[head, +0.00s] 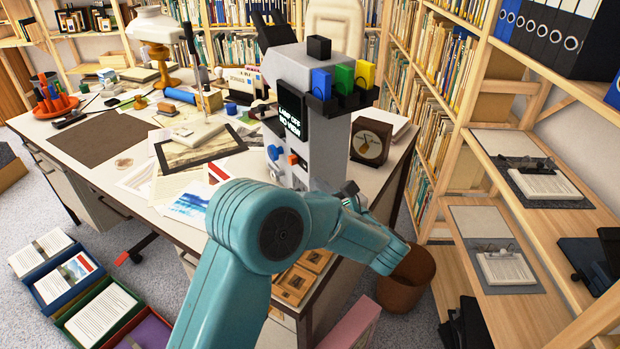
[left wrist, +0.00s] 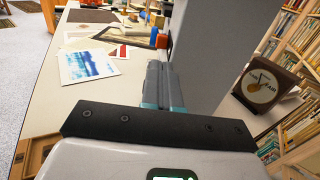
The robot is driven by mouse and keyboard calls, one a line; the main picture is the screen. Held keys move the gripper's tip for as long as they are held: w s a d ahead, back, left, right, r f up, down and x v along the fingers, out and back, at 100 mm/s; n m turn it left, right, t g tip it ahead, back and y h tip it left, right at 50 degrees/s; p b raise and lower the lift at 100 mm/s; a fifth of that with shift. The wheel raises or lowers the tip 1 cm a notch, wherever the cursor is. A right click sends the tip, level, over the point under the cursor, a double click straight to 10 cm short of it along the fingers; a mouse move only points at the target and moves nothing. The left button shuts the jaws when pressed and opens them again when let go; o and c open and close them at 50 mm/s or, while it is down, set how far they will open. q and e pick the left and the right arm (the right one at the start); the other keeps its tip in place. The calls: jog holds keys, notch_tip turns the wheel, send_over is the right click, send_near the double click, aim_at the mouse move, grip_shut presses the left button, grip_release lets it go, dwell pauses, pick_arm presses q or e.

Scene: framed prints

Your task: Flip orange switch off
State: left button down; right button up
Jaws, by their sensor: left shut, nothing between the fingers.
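The orange switch (head: 292,159) is a small block low on the front of a grey tower (head: 312,120) on the desk. It also shows in the left wrist view (left wrist: 161,41), just beyond my fingertips. A small gap seems to lie between the fingertips and the switch; contact cannot be told. In the head view my own teal arm covers the lower tower, and the fingertips are not clear there. My right gripper is not in view.
Blue (head: 321,83), green and yellow blocks sit on the tower's upper ledge, beside a dark screen (head: 291,113). A brown dial clock (head: 370,142) stands right of the tower. Papers and a framed picture (head: 200,148) lie to the left. A brown bin (head: 405,285) stands below.

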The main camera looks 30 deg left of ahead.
pick_arm(q)
jog(key=v, duration=0.5)
jog(key=shift+s+d, duration=0.1)
jog(key=shift+d, duration=0.15)
jog(key=shift+s, duration=0.1)
